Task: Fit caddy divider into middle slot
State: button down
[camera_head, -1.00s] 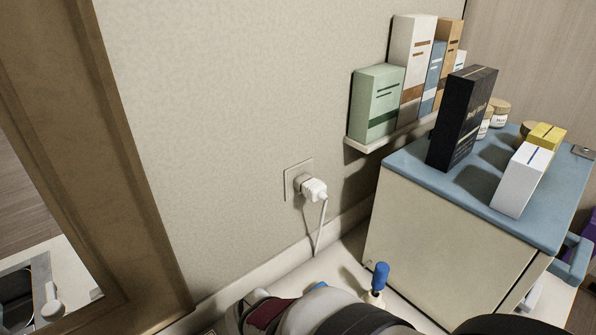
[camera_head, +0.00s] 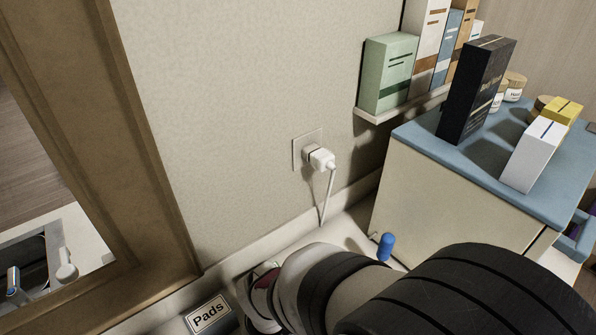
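No caddy and no divider can be made out in the head view. My arm crosses the bottom of the picture and covers much of the counter there. My gripper is not in view, so what it holds does not show. A label reading "Pads" (camera_head: 209,315) shows at the bottom left, on something mostly cut off by the frame edge. A blue-topped item (camera_head: 386,246) stands on the counter just behind my arm, its lower part partly hidden.
A cream cabinet (camera_head: 440,195) with a blue top stands at the right, carrying a black box (camera_head: 476,90), a white box (camera_head: 533,155) and jars. A wall shelf (camera_head: 385,112) holds several boxes. A plug (camera_head: 319,158) sits in the wall outlet. A brown-framed mirror (camera_head: 45,215) is at left.

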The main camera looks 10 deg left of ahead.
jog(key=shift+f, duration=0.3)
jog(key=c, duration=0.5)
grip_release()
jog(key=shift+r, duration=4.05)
